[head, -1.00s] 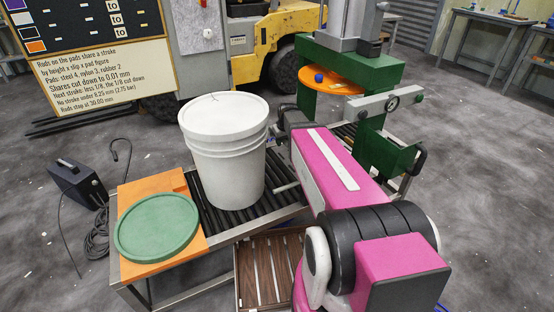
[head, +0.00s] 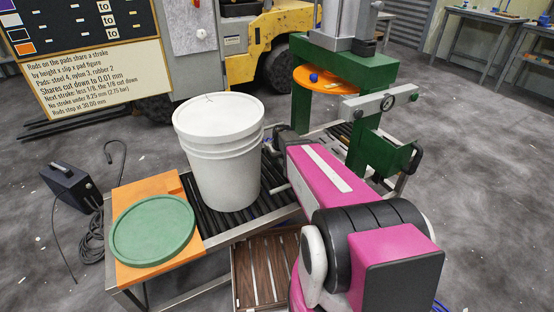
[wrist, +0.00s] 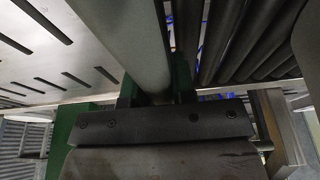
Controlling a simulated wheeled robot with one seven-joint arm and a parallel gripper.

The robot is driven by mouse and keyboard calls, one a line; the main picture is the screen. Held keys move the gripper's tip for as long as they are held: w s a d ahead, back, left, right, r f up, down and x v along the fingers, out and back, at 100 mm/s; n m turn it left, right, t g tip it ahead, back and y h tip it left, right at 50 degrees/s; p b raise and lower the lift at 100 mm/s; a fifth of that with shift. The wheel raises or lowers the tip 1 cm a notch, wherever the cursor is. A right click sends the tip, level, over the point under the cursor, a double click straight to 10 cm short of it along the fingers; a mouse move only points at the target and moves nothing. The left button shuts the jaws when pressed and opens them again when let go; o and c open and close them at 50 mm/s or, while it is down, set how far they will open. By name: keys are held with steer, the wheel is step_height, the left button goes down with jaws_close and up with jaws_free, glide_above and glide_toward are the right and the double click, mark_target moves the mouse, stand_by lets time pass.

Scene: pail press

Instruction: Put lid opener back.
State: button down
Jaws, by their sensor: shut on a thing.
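My gripper (wrist: 157,92) shows at the lower middle of the wrist view, its two dark fingers either side of a thick grey bar, which I take to be the lid opener (wrist: 136,38). The bar runs up and left out of that picture, so its ends are hidden. In the head view my pink arm hides the gripper. A short thin grey rod (head: 280,188) shows left of my arm, beside the pail; I cannot tell whether it is part of the opener.
A white pail (head: 222,165) with its lid on stands on black rollers (head: 272,178). A green disc (head: 152,230) lies on an orange board (head: 150,187) at the left. A green press (head: 385,70) stands behind my arm. A slatted wooden crate (head: 262,265) sits below the rollers.

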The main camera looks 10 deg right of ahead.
steer(key=shift+f, duration=0.2)
steer(key=c, duration=0.9)
jaws_free()
steer(key=shift+c, duration=0.2)
steer(key=v, duration=1.2)
steer(key=s+f+m+g, duration=0.1)
steer(key=s, duration=0.7)
steer(key=s+a+f+m+g+h, duration=0.1)
steer(key=s+f+m+g, duration=0.1)
steer(key=s, duration=0.7)
steer(key=shift+s+f+m, duration=0.25)
steer(key=shift+s+m, duration=0.05)
